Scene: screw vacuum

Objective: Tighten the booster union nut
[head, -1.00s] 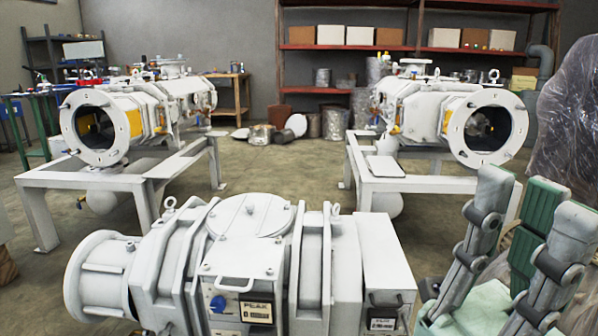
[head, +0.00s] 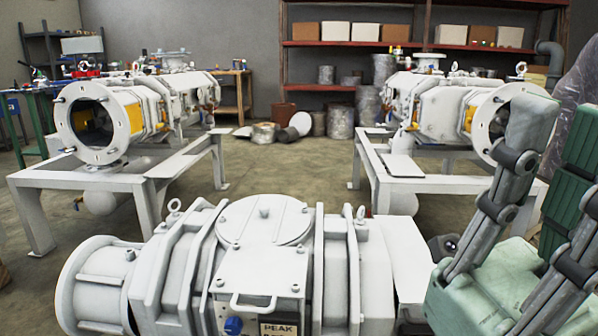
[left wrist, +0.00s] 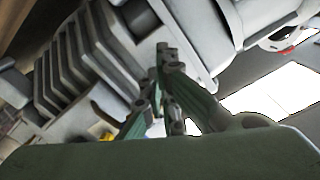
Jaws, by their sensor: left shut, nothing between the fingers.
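A large white booster machine (head: 262,218) fills the foreground of the head view, with a round lid on top, a flange at its left end and a PEAK label at the front. I cannot make out the union nut in either view. My left gripper (left wrist: 166,62) shows in the left wrist view, its green and grey fingers shut together with nothing held. Its tips are in front of a white ribbed machine body (left wrist: 100,62); contact cannot be told. My right gripper (head: 572,140) stands at the right of the head view, its fingers apart and empty, partly cut off by the frame.
Two similar white machines stand on white frames (head: 135,190) behind, left and right, with open floor (head: 285,172) between them. A red shelf (head: 350,45) with boxes lines the back wall. A wrapped grey object (head: 590,95) is at the right.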

